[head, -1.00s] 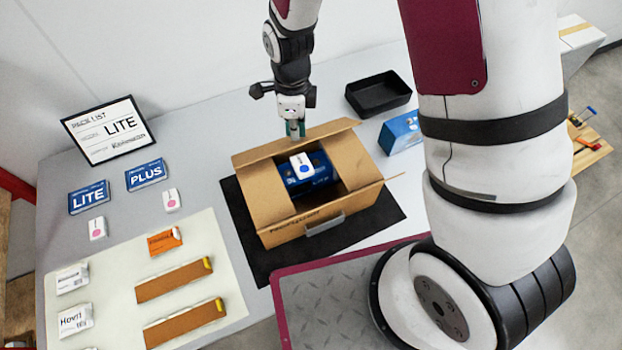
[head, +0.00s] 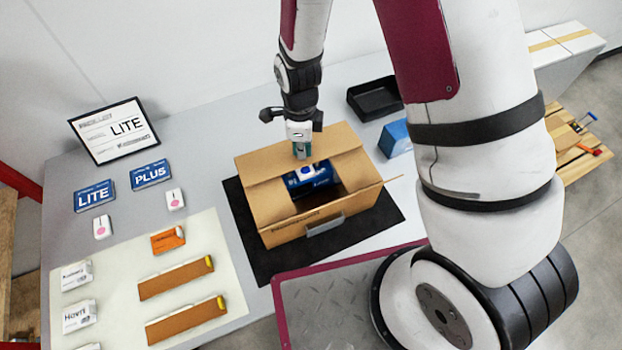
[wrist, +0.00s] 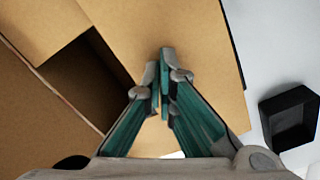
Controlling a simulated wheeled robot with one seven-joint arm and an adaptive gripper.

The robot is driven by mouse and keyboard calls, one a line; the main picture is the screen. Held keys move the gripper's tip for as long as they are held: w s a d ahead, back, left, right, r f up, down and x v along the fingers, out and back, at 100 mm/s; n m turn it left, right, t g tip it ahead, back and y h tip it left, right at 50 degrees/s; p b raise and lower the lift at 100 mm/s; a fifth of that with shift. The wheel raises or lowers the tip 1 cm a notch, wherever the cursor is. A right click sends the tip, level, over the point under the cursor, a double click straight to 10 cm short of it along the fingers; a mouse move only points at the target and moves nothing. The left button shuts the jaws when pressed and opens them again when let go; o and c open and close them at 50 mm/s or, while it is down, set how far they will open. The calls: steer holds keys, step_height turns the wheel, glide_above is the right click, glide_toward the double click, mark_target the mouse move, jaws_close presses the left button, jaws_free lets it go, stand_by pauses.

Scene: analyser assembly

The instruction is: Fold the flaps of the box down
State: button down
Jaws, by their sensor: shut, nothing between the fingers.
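The open brown cardboard box (head: 290,236) stands on a dark mat (head: 250,258) on the grey table. Its far flap (head: 342,146) lies inward over the back part of the opening. A left flap (head: 262,200) slants along the left side, and a flap edge sticks out at the right corner. A blue pack (head: 322,184) shows inside, partly covered. My gripper (head: 301,152) is shut and empty, pointing down at the far flap. In the wrist view its teal fingers (wrist: 163,75) are together over brown cardboard (wrist: 190,30), beside the dark opening (wrist: 85,78); contact cannot be told.
A black tray (head: 376,98) and a blue box (head: 396,139) stand behind and right of the carton. My arm fills the right side.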

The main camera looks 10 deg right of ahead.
steer(key=shift+f, duration=0.45)
stand_by(0.6)
step_height(320, 180, up, 5)
steer(key=shift+r+p, duration=0.15)
steer(key=shift+p, duration=0.75)
steer(key=shift+r, duration=1.1)
